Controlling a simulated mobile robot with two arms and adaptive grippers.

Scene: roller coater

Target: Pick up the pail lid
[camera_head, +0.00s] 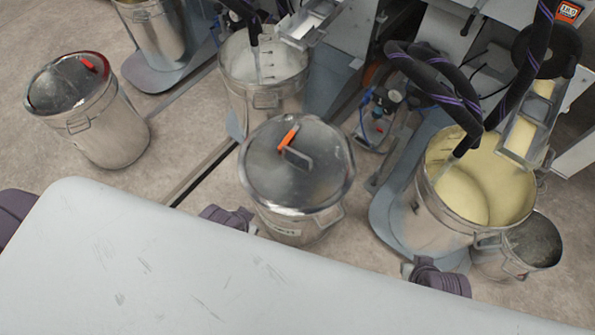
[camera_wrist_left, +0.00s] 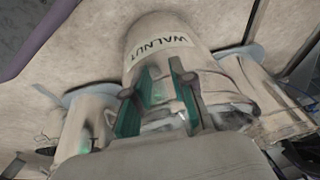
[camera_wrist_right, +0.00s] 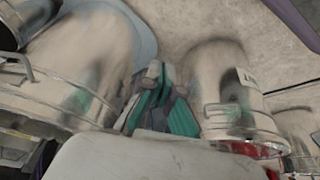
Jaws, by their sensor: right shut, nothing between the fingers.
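A round grey metal lid (camera_head: 297,160) lies on the middle pail (camera_head: 290,228); its bar handle carries an orange-red tag. A second lid (camera_head: 62,84), also with a red tag, covers the pail at the far left. My left gripper (camera_head: 250,228) is low beside the front left of the middle pail, mostly hidden behind my white body. In the left wrist view, its green-padded fingers (camera_wrist_left: 158,100) are apart and empty, before a pail labelled WALNUT (camera_wrist_left: 160,40). My right gripper (camera_head: 408,268) is low in front of the yellow-filled pail; its fingers (camera_wrist_right: 160,108) are together in the right wrist view.
An open pail of yellow liquid (camera_head: 485,185) stands at right, with a smaller dark-topped pail (camera_head: 515,250) beside it. An open pail of whitish liquid (camera_head: 262,75) stands behind the middle one. Hoses (camera_head: 440,90) and machine parts crowd the back right.

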